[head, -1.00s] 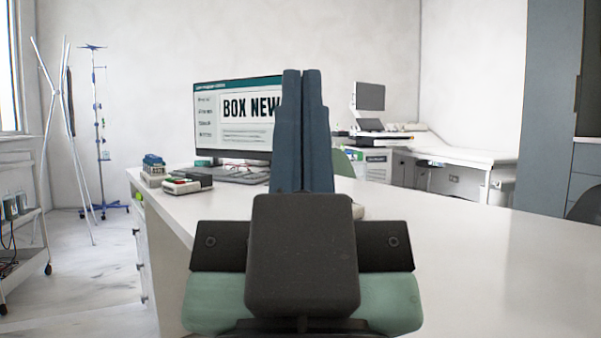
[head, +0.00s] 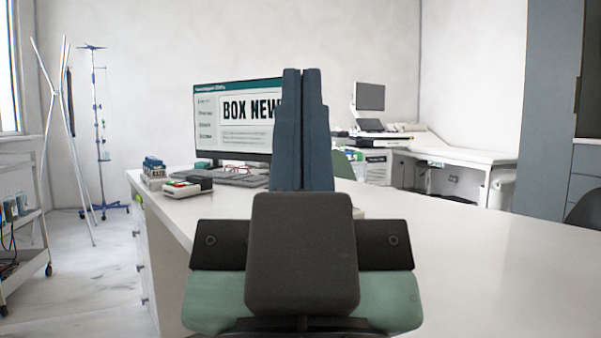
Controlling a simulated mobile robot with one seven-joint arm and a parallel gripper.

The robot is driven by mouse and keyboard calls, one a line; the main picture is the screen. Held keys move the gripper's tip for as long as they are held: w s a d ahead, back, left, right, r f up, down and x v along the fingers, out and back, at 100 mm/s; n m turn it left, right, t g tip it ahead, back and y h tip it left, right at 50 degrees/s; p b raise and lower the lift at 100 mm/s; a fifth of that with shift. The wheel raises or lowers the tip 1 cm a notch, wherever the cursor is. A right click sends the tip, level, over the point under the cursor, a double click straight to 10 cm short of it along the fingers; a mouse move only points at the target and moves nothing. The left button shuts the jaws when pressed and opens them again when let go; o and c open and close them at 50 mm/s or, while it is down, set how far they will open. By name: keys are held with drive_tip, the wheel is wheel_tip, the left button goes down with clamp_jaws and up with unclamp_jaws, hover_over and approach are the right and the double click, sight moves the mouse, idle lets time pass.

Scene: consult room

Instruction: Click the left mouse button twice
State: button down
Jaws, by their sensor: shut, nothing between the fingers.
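My gripper (head: 302,72) is in the middle of the head view, its two blue fingers pressed together and pointing away over the white desk (head: 430,240). It is shut and empty. No mouse can be made out clearly. A small pale edge (head: 359,213) shows just right of the gripper, low on the desk; too little of it is visible to tell what it is. The gripper hides the desk behind it. The monitor (head: 232,115) stands on the desk beyond, showing "BOX NEW", its right part covered by the fingers.
A keyboard (head: 240,180) lies before the monitor, with red-framed glasses (head: 238,169) near it. A dark device with red and green parts (head: 188,186) and small boxes (head: 153,170) sit at the desk's left end. The desk's right side is bare.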

wheel_tip(320, 180, up, 53)
drive_tip(key=p, duration=5.2)
drive_tip(key=shift+r, duration=0.2)
drive_tip(key=shift+a, duration=0.1)
